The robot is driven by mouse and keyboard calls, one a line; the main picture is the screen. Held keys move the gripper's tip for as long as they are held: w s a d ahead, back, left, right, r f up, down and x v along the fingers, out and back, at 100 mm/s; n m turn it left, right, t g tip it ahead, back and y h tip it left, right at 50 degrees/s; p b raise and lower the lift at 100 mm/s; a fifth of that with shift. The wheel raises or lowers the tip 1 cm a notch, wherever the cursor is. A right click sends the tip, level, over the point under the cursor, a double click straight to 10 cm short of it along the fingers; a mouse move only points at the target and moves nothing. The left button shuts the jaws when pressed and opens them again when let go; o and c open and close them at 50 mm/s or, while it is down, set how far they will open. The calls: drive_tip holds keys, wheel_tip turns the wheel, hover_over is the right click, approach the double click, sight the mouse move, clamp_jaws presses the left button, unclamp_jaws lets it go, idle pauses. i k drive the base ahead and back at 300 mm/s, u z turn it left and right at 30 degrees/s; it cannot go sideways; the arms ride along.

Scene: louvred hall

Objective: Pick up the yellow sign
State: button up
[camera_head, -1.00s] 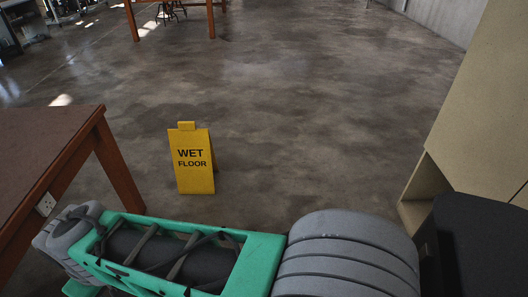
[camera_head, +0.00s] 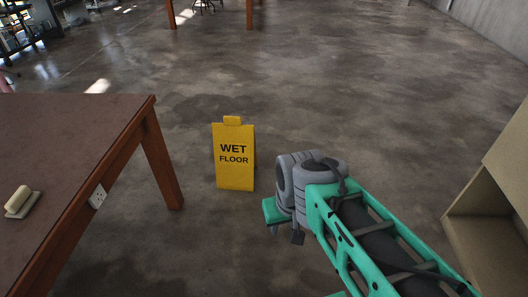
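The yellow sign (camera_head: 234,172), with the words WET FLOOR in black, stands upright on the concrete floor near the middle of the head camera view. My gripper (camera_head: 284,236) is at the end of my green and grey arm, to the right of the sign and lower in the picture. It looks apart from the sign. The gripper is partly hidden by my arm, and its fingers are small and dark, so I cannot tell how far apart they are.
A brown table (camera_head: 80,135) with wooden legs stands at the left, close to the sign. A soap-like block on a small dish (camera_head: 20,202) lies on it. A beige cabinet (camera_head: 490,205) stands at the right. The floor beyond the sign is clear.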

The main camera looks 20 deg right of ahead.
sight(235, 146)
drive_tip(key=z, duration=0.4)
drive_tip(key=i, duration=1.7)
drive_tip(key=u, duration=2.4)
drive_tip(key=i, duration=0.45)
drive_tip(key=u, duration=0.05)
